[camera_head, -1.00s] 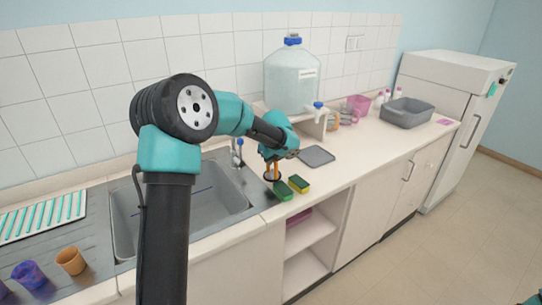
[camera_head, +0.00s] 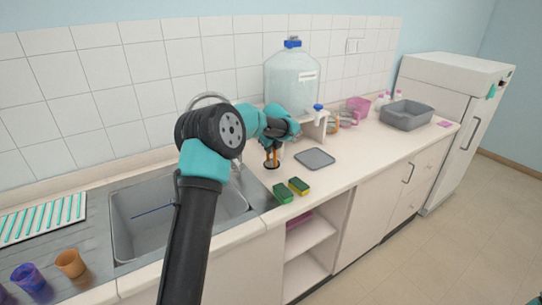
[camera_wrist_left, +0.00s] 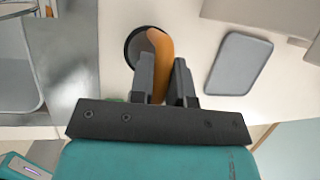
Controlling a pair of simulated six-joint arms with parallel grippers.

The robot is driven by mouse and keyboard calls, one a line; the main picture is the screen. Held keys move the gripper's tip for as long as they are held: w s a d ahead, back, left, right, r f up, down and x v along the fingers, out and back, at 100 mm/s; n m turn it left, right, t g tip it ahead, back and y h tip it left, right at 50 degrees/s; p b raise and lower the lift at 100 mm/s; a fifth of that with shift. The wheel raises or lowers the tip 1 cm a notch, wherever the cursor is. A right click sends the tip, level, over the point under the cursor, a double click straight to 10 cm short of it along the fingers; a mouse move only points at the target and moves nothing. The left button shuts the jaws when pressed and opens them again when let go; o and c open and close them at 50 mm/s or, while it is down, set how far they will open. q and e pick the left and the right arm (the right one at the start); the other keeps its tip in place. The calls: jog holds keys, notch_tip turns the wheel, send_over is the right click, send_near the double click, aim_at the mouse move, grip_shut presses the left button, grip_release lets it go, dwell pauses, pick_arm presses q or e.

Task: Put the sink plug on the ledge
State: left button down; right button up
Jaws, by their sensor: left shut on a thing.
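The sink plug, a dark disc with an orange handle, shows in the head view (camera_head: 271,165) and in the left wrist view (camera_wrist_left: 134,46). My left gripper (camera_head: 272,150) is shut on the orange handle, with the disc below the fingers. Its fingertips also show in the left wrist view (camera_wrist_left: 162,68). The plug is over the pale counter (camera_head: 330,180), right of the sink (camera_head: 135,235); whether it touches the surface I cannot tell. I cannot tell which part is the ledge. My right gripper is not in view.
Two sponges (camera_head: 299,187) lie at the counter's front edge. A grey flat tray (camera_head: 315,158) lies to the right of the plug. A large water bottle (camera_head: 291,78) stands on a raised stand behind. Cups (camera_head: 70,263) stand left. Counter between tray and grey basin (camera_head: 406,117) is mostly clear.

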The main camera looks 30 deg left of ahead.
aim_at(270, 161)
pick_arm(q)
jog(key=shift+f, duration=1.7)
jog(key=shift+f, duration=0.1)
jog(key=c, duration=1.1)
grip_release()
jog(key=v, duration=1.2)
